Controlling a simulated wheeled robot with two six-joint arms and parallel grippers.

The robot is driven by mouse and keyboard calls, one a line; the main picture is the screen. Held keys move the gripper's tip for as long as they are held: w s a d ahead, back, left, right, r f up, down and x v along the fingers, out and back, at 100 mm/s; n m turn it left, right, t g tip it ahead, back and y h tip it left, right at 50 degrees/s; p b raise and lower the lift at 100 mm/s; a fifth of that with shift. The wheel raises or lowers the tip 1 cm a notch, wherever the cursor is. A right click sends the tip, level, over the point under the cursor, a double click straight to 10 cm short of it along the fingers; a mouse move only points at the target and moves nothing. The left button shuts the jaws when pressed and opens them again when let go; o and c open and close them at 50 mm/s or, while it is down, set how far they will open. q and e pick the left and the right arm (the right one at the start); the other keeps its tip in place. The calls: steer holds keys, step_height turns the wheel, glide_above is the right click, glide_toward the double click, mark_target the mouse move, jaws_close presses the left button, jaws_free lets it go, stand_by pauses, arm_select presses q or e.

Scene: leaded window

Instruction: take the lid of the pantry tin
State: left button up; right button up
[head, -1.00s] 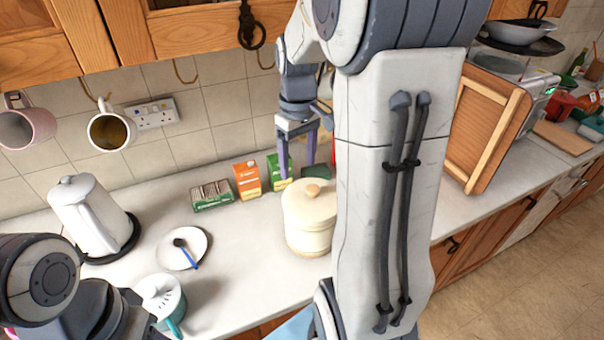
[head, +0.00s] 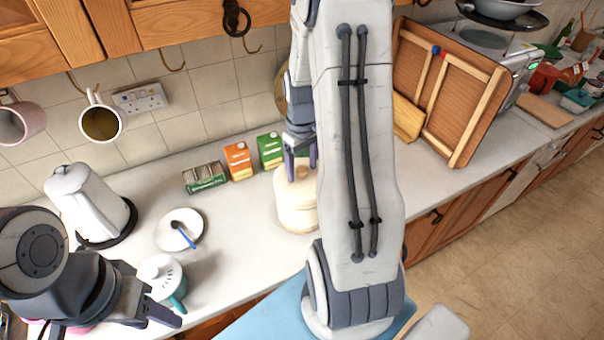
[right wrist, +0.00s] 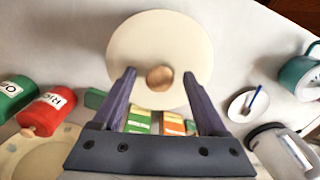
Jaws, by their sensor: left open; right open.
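The pantry tin (head: 297,212) is a round cream canister standing on the counter, partly hidden behind my right arm in the head view. Its cream lid (head: 284,182) is on it, with a round wooden knob; the right wrist view shows the lid (right wrist: 160,38) from above, and the knob (right wrist: 159,78). My right gripper (head: 301,164) is open, pointing down over the lid. In the right wrist view its fingertips (right wrist: 159,73) lie on either side of the knob, apart from it. My left gripper (head: 118,318) is open and empty at the lower left.
Cartons (head: 238,160) stand behind the tin. Left are a plate with a spoon (head: 180,229), a white kettle (head: 88,200) and a white-and-teal pot (head: 163,279). Red (right wrist: 46,108) and green (right wrist: 12,95) canisters stand near the tin. A wooden frame (head: 450,90) leans at right.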

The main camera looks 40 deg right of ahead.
steer(key=shift+f, duration=0.15)
jaws_close()
